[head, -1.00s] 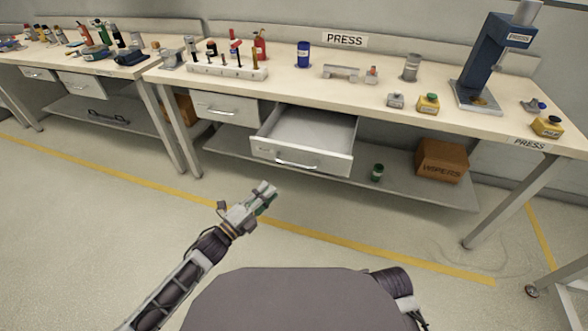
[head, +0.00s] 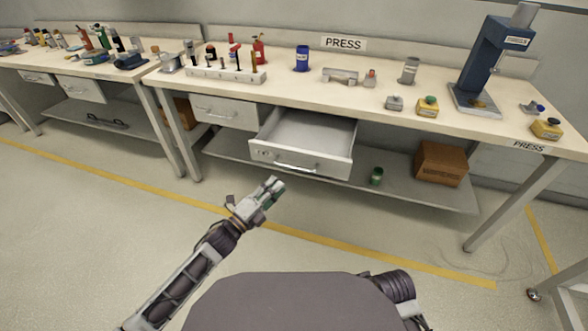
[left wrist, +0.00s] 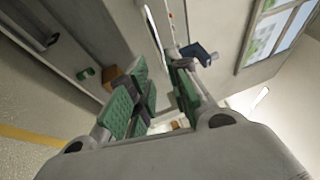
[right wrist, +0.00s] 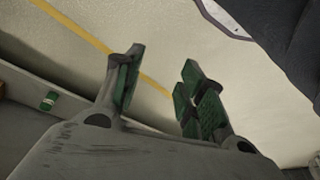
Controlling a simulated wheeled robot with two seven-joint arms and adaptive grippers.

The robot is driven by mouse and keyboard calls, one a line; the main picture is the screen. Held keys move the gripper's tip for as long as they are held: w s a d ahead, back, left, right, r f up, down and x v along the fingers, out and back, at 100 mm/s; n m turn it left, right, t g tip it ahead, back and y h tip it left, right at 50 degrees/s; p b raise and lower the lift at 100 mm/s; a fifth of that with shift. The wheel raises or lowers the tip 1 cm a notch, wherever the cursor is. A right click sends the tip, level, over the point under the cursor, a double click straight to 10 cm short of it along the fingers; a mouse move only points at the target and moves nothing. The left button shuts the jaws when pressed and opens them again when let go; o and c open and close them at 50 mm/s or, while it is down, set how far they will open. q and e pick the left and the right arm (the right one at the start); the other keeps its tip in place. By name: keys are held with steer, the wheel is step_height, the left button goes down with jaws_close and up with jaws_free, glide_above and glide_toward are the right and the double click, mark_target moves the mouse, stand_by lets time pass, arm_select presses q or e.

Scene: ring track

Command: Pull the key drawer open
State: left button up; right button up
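An open drawer (head: 335,160) sticks out from under the press bench in the head view. It has a white front with a bar handle (head: 296,167), and its inside looks empty. A closed drawer (head: 225,110) sits to its left. No label tells which is the key drawer. My left gripper (head: 275,187) is in front of and below the open drawer's front, apart from the handle. Its green-padded fingers stand apart with nothing between them in the left wrist view (left wrist: 158,95). My right gripper (right wrist: 163,85) is open and empty above the floor; the head view does not show its fingers.
The press bench (head: 330,88) carries a tool block (head: 225,75), a blue can (head: 302,58) and a blue press (head: 490,65). A cardboard box (head: 442,163) and a green can (head: 376,176) are on the lower shelf. A bench leg (head: 510,205) stands at right. Floor in front is clear.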

mark_target(294, 167)
arm_select(q)
steer(key=b+x, duration=0.1)
steer(key=x, duration=0.8)
steer(key=shift+w+d+b, duration=0.2)
steer(key=shift+w+b, duration=0.05)
steer(key=shift+b, duration=0.15)
steer(key=shift+r, duration=0.1)
arm_select(e)
steer(key=r, duration=0.2)
steer(key=shift+s+a+r+t, duration=0.2)
steer(key=shift+r+t, duration=0.1)
steer(key=shift+r, duration=0.05)
steer(key=shift+s+f, duration=0.1)
steer(key=shift+f, duration=0.05)
arm_select(q)
jaws_close()
arm_select(e)
steer(key=shift+w, duration=0.2)
